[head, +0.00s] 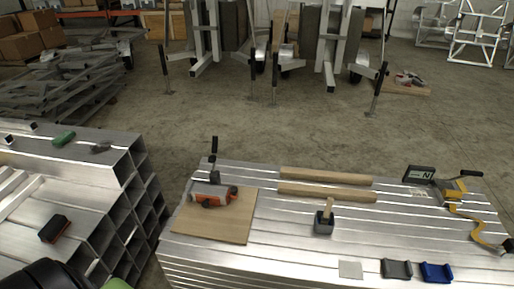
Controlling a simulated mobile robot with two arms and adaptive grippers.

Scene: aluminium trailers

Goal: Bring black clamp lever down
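A black clamp lever (214,145) stands upright near the back left corner of the stack of aluminium profiles (280,236). Below it is a dark clamp body (214,177) at the stack's edge, too small to make out in detail. Neither of my grippers is in view. A dark rounded shape with a green part beside it shows at the bottom left edge, cut off by the frame.
A wooden board (233,226) carries an orange and grey tool (212,195) just in front of the clamp. Two wooden bars (326,176), a mallet (324,221) and a yellow-handled tool (470,173) lie to the right. Another profile stack (98,152) stands left across a gap.

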